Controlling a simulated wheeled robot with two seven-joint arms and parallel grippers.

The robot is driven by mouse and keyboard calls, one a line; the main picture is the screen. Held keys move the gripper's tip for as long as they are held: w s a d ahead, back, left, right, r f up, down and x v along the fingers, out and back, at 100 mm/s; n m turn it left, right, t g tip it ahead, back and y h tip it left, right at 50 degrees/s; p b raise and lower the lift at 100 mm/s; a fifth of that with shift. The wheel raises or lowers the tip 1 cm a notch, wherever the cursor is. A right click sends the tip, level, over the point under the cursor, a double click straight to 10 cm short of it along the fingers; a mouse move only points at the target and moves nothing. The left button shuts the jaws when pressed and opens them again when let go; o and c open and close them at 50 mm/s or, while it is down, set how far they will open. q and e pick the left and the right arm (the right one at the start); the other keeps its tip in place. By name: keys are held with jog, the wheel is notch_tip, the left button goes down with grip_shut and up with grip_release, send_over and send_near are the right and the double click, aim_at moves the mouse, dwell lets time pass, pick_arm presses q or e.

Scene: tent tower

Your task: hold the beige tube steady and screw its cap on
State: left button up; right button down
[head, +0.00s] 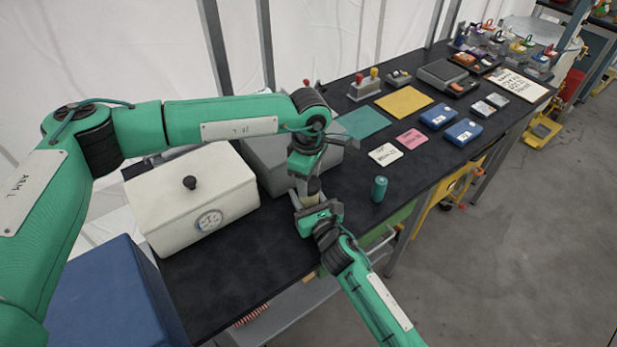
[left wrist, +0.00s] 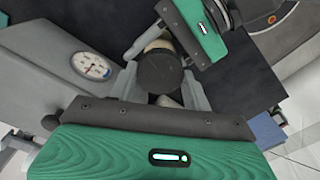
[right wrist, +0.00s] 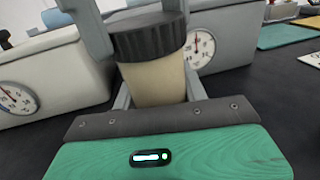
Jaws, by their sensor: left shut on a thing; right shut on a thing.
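The beige tube (right wrist: 155,82) stands upright between the fingers of my right gripper (right wrist: 158,92), which is shut on it. The dark ribbed cap (right wrist: 150,40) sits on top of the tube. My left gripper (head: 310,180) comes down from above and is shut on the cap, which shows from above in the left wrist view (left wrist: 160,74). In the head view the right gripper (head: 312,206) is just below the left, and only a little of the tube (head: 311,198) shows between them. Whether the cap's thread is tight cannot be told.
A white box with a dial (head: 195,200) and a grey box (head: 265,150) stand behind and left. A green cylinder (head: 379,189) stands to the right, near the front edge of the black table (head: 240,290). Cards, mats and blue boxes (head: 463,132) lie further right.

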pick_arm(q)
jog(key=m, duration=0.6)
jog(key=shift+w, duration=0.1)
jog(key=m, duration=1.6)
jog(key=shift+d+m, duration=0.1)
jog(key=shift+m, duration=0.3)
jog(key=o, duration=1)
notch_tip(320, 180, up, 12)
